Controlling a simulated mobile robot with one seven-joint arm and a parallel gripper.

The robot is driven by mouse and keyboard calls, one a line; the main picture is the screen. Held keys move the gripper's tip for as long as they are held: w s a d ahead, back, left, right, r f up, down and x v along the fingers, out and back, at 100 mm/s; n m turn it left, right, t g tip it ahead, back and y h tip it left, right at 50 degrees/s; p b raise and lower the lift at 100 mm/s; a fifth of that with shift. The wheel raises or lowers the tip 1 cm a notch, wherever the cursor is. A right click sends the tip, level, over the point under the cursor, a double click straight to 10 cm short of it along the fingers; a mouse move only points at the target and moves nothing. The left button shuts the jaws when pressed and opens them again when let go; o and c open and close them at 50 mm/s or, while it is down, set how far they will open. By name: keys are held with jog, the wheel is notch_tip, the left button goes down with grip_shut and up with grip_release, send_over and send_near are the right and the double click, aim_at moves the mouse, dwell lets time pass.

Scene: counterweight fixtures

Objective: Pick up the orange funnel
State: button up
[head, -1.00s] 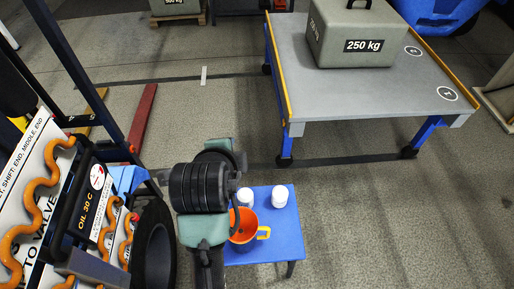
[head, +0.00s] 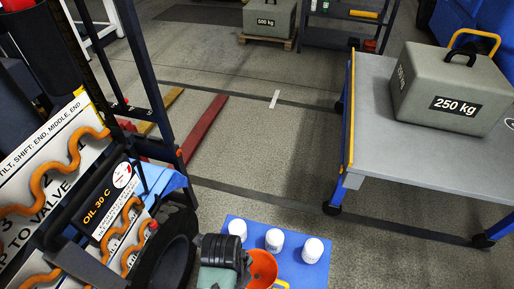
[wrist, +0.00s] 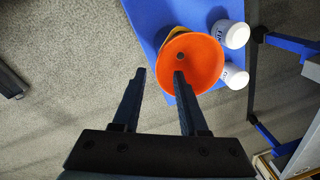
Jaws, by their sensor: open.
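The orange funnel (head: 263,268) sits on a small blue table (head: 235,219), partly hidden by my arm in the head view, with a bit of yellow handle at its lower right. In the wrist view the funnel (wrist: 205,57) shows its wide mouth and a dark hole, with yellow behind its rim. My gripper (wrist: 160,74) is open and empty. Its right finger overlaps the funnel's lower left part in the picture; its left finger lies left of the funnel over the floor. I cannot tell whether the right finger touches it. The fingers do not show in the head view.
White tubs (head: 274,240) stand close beside the funnel on the blue table; two tubs (wrist: 233,33) show right of it in the wrist view. A large table (head: 400,150) with a 250 kg weight (head: 450,92) is at right. A dark tyre (head: 172,255) is left of my arm.

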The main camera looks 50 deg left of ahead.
jog(key=f, duration=0.1)
jog(key=f+b, duration=0.1)
jog(key=f, duration=0.3)
jog(key=shift+w+f, duration=0.15)
jog(key=shift+w, duration=0.1)
grip_shut()
dwell(1.2)
